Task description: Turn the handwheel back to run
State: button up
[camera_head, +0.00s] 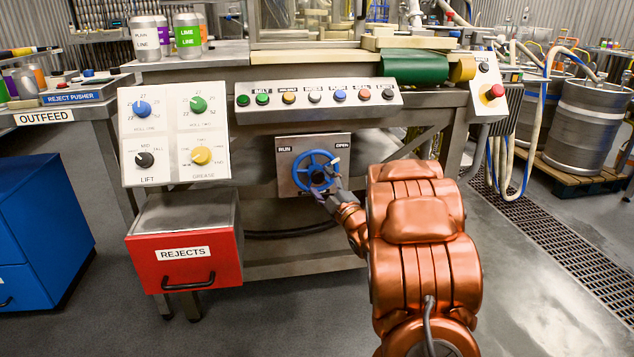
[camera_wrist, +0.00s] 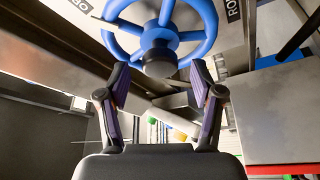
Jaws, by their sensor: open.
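The blue handwheel (camera_head: 302,165) sits on a grey plate (camera_head: 285,183) under the machine's front edge. The plate reads RUN at its upper left and OPEN at its upper right.
The red rejects bin (camera_head: 183,262) stands at the lower left of the wheel. The sloped button panel (camera_head: 318,97) overhangs above it. The dial panel (camera_head: 173,134) is at the left. A red stop button (camera_head: 495,91) is at the right. Floor in front is clear.

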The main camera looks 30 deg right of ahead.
aim_at(319, 179)
jog(key=shift+w+d+r+b, duration=0.1)
jog(key=shift+w+r+b, duration=0.1)
jog(key=shift+w, duration=0.55)
jog(key=shift+w+r+b, duration=0.1)
jog(key=shift+w+b, duration=0.05)
jog(key=shift+w, duration=0.6)
grip_shut()
